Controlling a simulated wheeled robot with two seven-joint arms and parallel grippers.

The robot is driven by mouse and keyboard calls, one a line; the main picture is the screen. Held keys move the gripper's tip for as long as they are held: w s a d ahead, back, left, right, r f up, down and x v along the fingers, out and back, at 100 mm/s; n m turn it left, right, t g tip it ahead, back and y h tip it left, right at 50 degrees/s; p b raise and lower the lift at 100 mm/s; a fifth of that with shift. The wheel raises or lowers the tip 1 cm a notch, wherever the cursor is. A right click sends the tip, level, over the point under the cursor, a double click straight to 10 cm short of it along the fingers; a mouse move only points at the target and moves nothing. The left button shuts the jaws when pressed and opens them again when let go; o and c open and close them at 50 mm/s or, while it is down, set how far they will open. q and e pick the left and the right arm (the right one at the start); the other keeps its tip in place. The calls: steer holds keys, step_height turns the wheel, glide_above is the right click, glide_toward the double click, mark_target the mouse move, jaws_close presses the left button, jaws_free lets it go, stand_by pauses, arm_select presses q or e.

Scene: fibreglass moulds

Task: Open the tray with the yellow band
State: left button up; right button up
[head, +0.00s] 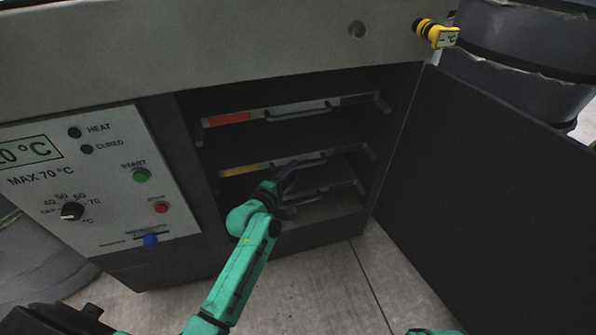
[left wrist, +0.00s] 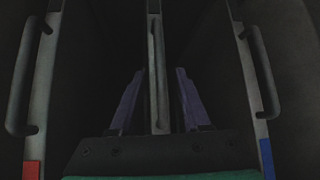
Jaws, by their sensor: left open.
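The tray with the yellow band (head: 243,169) is the middle one in the open oven cabinet and sits pushed in. Its bar handle (left wrist: 154,75) runs along the tray front and stands between my left fingers in the left wrist view. My left gripper (head: 288,178) is open at this handle, one finger on each side; I cannot tell whether either touches it. The gripper hides part of the handle in the head view. My right gripper is out of view.
The red-band tray (head: 230,118) is above, and a blue-band tray (left wrist: 266,158) is on the other side. The dark cabinet door (head: 480,190) stands open at right. A control panel (head: 90,180) is at left. The floor (head: 320,285) in front is clear.

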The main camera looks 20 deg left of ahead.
mark_target(298, 167)
arm_select(q)
steer(key=x, duration=0.3)
steer(key=shift+w+f+b, duration=0.1)
steer(key=shift+f+b, duration=0.05)
steer(key=shift+b, duration=0.15)
steer(key=shift+w+d, duration=0.1)
steer(key=shift+w, duration=0.2)
jaws_close()
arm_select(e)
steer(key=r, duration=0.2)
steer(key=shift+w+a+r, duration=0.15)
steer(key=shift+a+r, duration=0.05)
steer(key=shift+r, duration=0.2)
